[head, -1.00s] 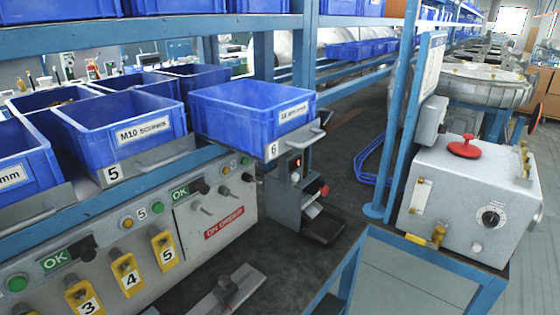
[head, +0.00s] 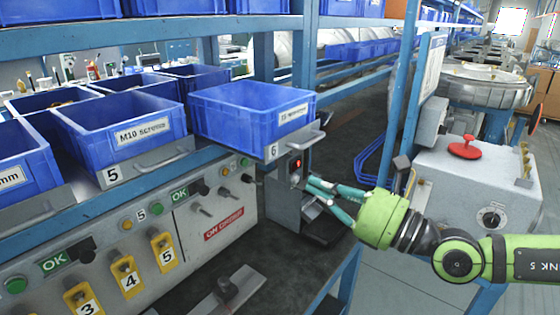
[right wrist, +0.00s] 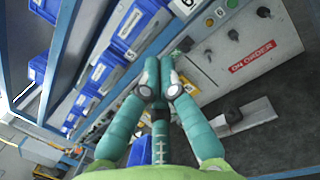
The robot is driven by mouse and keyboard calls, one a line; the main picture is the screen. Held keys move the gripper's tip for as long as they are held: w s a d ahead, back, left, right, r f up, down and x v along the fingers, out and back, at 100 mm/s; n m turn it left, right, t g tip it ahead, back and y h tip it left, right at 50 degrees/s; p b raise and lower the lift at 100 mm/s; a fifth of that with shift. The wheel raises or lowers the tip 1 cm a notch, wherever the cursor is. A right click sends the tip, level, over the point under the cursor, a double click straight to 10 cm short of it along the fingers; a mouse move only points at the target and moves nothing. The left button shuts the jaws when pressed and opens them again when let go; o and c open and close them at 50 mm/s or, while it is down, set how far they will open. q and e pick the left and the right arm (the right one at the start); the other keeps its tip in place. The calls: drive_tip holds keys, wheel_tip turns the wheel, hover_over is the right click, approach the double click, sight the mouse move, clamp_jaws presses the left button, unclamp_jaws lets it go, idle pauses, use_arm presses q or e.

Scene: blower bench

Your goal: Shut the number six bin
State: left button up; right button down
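The number six bin (head: 235,118) is a blue open box on a grey drawer front, marked 6, with a metal handle (head: 307,144). It sticks out from the shelf, further than bin 5 beside it. My right gripper (head: 308,187) reaches in from the right, just below the handle and apart from it, in front of the grey device under the bin. Its teal fingers come together at the tips in the right wrist view (right wrist: 161,75), with nothing seen between them. In that view a corner of the 6 tag shows at the top edge. My left gripper is not in view.
Bin 5 (head: 115,125) stands to the left. A grey panel (head: 215,215) with knobs and yellow tags lies below the bins. A grey device with a red light (head: 290,190) stands under bin six. A blue post (head: 405,100) and a grey box (head: 465,185) are at the right.

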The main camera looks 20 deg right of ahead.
drive_tip(key=s+d+n+h, duration=0.1)
drive_tip(key=d+n+h, duration=0.1)
drive_tip(key=d+n, duration=0.15)
drive_tip(key=g+p, duration=0.1)
drive_tip(key=p, duration=0.8)
approach(268, 157)
drive_tip(key=shift+m, duration=0.25)
drive_tip(key=p+x, duration=0.4)
drive_tip(key=x, duration=0.2)
drive_tip(key=shift+w, duration=0.2)
drive_tip(key=shift+w+a+f, duration=0.1)
drive_tip(key=shift+w+a, duration=0.05)
drive_tip(key=shift+w, duration=0.15)
drive_tip(key=shift+w, duration=0.1)
